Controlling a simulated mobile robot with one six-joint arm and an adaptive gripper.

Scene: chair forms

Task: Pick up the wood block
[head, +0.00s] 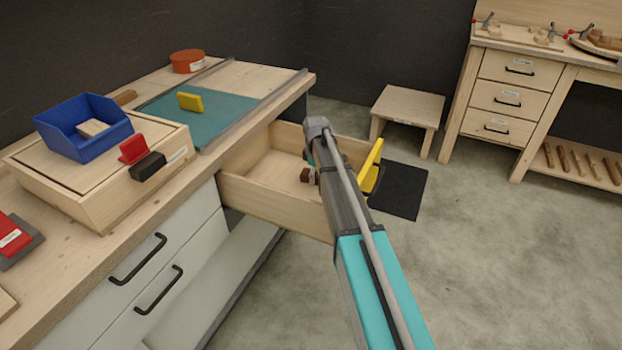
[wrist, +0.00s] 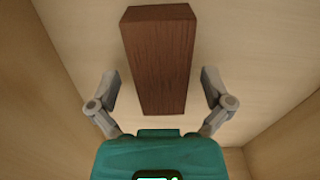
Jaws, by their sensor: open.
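The wood block (wrist: 160,50) is a dark brown, long block with visible grain, lying on the pale floor of the open drawer (head: 272,205). In the wrist view it runs away from my gripper (wrist: 160,88), whose two grey fingers are spread, one on each side of the block's near part. Gaps show between the fingers and the block. In the head view a small brown part of the block (head: 305,175) shows beside my arm, which hides the rest and most of my gripper.
The drawer's walls stand close around my gripper. On the bench above are a blue bin (head: 75,143) holding a pale block, a teal mat (head: 225,115) with a yellow piece, and a red-orange round container (head: 187,65). A stool (head: 410,103) stands behind the drawer.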

